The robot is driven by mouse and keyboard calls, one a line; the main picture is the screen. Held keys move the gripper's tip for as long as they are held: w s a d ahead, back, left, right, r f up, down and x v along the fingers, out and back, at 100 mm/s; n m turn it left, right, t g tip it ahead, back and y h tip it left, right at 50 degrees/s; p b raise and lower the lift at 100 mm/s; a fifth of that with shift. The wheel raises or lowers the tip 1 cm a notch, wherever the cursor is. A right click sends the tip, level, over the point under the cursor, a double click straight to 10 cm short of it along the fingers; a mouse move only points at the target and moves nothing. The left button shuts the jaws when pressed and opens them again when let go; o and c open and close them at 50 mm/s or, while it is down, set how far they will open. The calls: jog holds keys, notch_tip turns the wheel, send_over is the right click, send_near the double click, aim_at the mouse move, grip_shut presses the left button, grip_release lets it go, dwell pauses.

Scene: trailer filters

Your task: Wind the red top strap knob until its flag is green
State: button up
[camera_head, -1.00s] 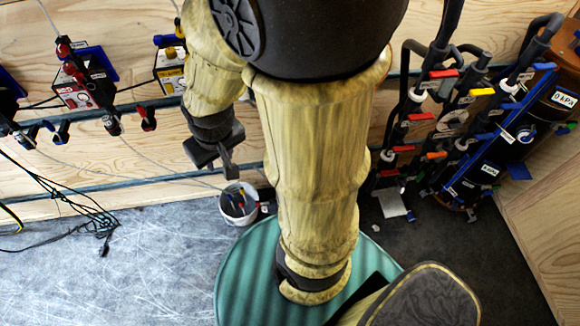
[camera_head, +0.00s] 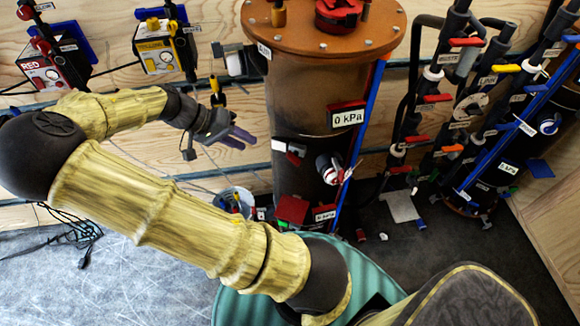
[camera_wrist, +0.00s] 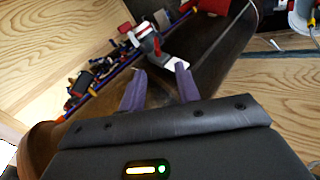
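A brown tank (camera_head: 300,95) with an orange-brown lid stands right of my gripper, labelled 0 kPa. A round red and white knob (camera_head: 330,168) sits on its side beside a blue strip. A red box-like part (camera_head: 346,110) is higher up, and a red fitting (camera_head: 338,14) tops the lid. I cannot tell for sure which is the top strap knob, and I make out no flag colour. My gripper (camera_head: 246,138) is left of the tank, apart from it. Its purple fingers are parted and empty in the wrist view (camera_wrist: 161,69), with a red and white knob (camera_wrist: 148,38) beyond them.
A rack of pipes (camera_head: 440,110) with red, yellow and blue handles stands right of the tank. Red (camera_head: 45,75) and yellow (camera_head: 165,52) boxes with clamps line the wooden wall at left. A bucket (camera_head: 235,203) is below my gripper. The grey floor at lower left is mostly clear.

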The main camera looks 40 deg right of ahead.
aim_at(290, 155)
jog(key=shift+w+a+r+m+h, duration=0.1)
jog(key=shift+w+r+m+h, duration=0.3)
jog(key=shift+w+h, duration=0.2)
jog(key=shift+f, duration=0.1)
jog(key=b+x, duration=0.1)
jog(key=x, duration=1.6)
jog(key=shift+s+f, duration=0.1)
jog(key=shift+s, duration=0.05)
grip_shut()
